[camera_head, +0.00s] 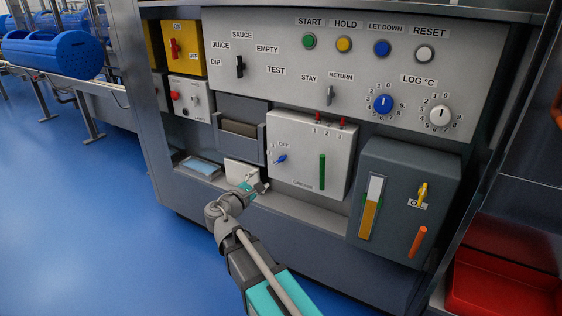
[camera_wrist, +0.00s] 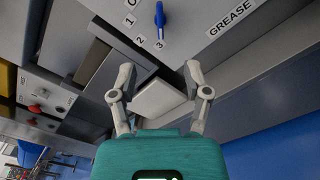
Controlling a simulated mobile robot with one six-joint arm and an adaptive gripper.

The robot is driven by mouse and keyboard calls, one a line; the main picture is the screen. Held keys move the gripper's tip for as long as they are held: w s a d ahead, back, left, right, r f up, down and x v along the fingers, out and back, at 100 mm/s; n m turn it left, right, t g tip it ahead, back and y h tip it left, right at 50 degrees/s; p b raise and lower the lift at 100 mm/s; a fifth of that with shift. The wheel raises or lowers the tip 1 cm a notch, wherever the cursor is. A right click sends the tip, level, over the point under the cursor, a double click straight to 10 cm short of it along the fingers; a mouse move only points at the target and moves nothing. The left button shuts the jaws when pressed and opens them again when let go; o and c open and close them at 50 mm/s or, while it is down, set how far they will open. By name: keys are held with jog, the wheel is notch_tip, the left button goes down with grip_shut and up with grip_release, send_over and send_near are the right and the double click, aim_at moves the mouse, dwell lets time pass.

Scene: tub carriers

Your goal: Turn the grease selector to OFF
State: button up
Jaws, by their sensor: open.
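The lever lies in line with the 3 mark, but I cannot tell which end is the pointer. My gripper (camera_head: 252,184) is below and left of the selector, apart from it. In the wrist view its two fingers (camera_wrist: 160,76) are spread and hold nothing.
A white block (camera_wrist: 158,100) shows beyond and between my fingers. The grey grease box (camera_head: 310,135) carries a green vertical bar and red pieces on top. A dark oil box (camera_head: 400,170) juts out at the right. Blue floor (camera_head: 100,220) is clear at the left.

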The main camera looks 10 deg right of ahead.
aim_at(280, 161)
jog(key=x, duration=1.3)
jog(key=shift+w+d, duration=0.2)
jog(key=shift+w, duration=0.1)
grip_shut()
